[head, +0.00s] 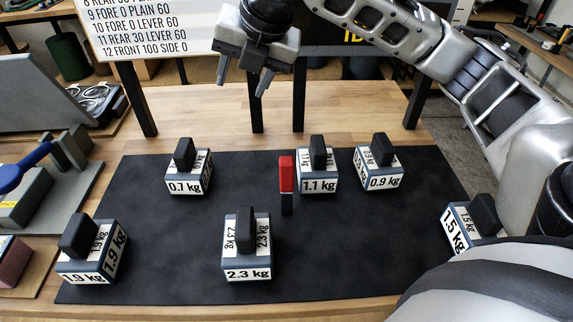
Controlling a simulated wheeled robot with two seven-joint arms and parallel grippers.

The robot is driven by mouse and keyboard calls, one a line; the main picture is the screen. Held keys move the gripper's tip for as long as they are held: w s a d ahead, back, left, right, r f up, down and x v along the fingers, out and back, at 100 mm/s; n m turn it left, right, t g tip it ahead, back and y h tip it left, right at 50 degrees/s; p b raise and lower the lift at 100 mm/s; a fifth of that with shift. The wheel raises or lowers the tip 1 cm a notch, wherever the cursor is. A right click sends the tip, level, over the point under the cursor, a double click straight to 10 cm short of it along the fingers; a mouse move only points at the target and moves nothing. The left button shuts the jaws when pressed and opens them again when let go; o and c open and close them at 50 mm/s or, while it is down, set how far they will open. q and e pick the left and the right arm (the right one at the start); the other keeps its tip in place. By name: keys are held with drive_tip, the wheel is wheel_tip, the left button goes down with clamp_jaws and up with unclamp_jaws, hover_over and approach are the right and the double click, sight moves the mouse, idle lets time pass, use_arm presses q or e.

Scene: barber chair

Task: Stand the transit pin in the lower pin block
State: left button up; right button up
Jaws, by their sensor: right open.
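No other pin or lower pin block can be clearly identified. My right gripper (243,83) is open and empty, fingers pointing down, above the back of the wooden table and well apart from the red piece. My left gripper is not in view.
Several labelled weights stand on the mat, including 0.7 kg (189,171), 1.1 kg (318,173), 2.3 kg (247,250) and 1.9 kg (92,256). A text board (180,25) stands behind the table. A grey fixture with a blue handle (28,162) is at left. The table's back strip is clear.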

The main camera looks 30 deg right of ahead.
drive_tip(key=w+a+r+n+t+y, duration=0.2)
drive_tip(key=w+r+t, duration=0.25)
drive_tip(key=r, duration=0.35)
drive_tip(key=w+a+r+n+t+y, duration=0.1)
drive_tip(key=w+a+r+t+y, duration=0.25)
drive_tip(key=r+t, duration=0.35)
drive_tip(key=s+a+r+n+y, duration=0.4)
drive_tip(key=r+n+y, duration=0.35)
drive_tip(key=r, duration=0.25)
drive_tip(key=s+a+f+n+g+y, duration=0.1)
drive_tip(key=s+a+n+g+y, duration=0.25)
drive_tip(key=s+n+g, duration=0.5)
drive_tip(key=s+a+n+g+y, duration=0.35)
drive_tip(key=n+g, duration=0.25)
drive_tip(key=n, duration=0.5)
drive_tip(key=n+g+h, duration=0.1)
drive_tip(key=n+h, duration=0.6)
drive_tip(key=h, duration=1.5)
approach(287, 160)
drive_tip(key=f, duration=0.2)
drive_tip(key=w+f+b, duration=0.1)
drive_tip(key=f, duration=0.3)
drive_tip(key=shift+w+d+f, duration=0.2)
drive_tip(key=shift+d+f, duration=0.1)
drive_tip(key=shift+f+p, duration=0.4)
drive_tip(key=shift+f, duration=2.45)
clamp_jaws()
